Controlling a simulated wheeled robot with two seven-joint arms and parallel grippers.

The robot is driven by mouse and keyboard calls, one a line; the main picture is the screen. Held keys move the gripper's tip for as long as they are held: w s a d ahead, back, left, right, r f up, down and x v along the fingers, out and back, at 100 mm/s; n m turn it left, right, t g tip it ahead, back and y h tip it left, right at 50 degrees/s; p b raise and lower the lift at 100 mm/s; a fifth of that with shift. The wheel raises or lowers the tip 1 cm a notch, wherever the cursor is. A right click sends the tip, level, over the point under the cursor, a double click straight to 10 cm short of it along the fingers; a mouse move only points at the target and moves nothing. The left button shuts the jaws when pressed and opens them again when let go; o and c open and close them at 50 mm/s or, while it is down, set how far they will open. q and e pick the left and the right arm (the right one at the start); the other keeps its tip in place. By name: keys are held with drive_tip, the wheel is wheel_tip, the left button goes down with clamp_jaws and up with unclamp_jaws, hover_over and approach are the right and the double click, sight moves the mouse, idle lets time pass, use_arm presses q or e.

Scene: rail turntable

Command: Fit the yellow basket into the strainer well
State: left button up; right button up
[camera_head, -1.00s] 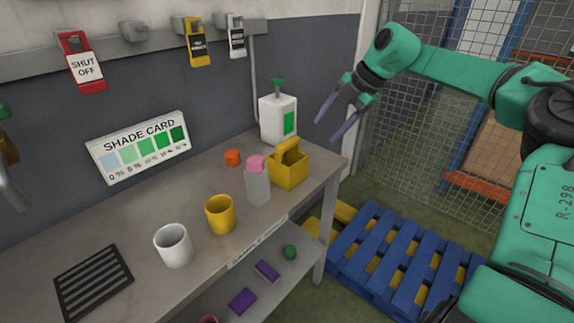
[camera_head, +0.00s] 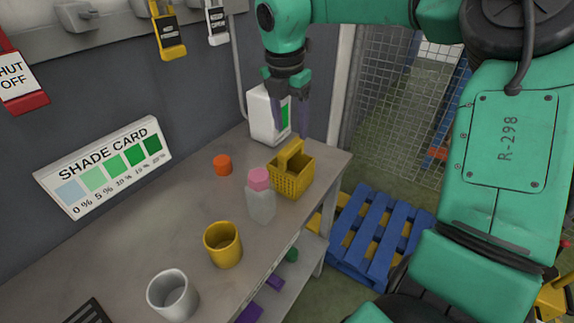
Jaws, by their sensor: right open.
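The yellow basket (camera_head: 291,182), with perforated sides and a raised handle, stands upright on the grey bench near its far right corner. My right gripper (camera_head: 290,130) comes down from above with its fingers pointing down, open and empty. Its fingertips overlap the white bottle behind and appear just above the basket handle; I cannot tell whether they touch it. My left gripper is not in view. I cannot make out a strainer well in this view.
A yellow cup (camera_head: 222,245), a white cup (camera_head: 172,295) and an orange cap (camera_head: 222,165) are on the bench (camera_head: 120,262). The white bottle (camera_head: 262,118) stands behind the basket.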

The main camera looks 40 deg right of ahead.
sight(292, 156)
drive_tip(key=f, duration=0.4)
drive_tip(key=shift+d+p, duration=0.3)
drive_tip(key=f, duration=0.1)
drive_tip(key=f+p, duration=0.1)
drive_tip(key=f, duration=0.1)
drive_tip(key=f+p, duration=0.1)
drive_tip(key=f, duration=0.1)
drive_tip(key=shift+w+d+f, duration=0.2)
drive_tip(key=shift+w+d, duration=0.05)
drive_tip(key=shift+f, duration=0.4)
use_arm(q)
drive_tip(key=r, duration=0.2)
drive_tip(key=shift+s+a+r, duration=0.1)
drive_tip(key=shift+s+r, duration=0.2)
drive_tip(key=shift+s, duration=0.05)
use_arm(e)
clamp_jaws()
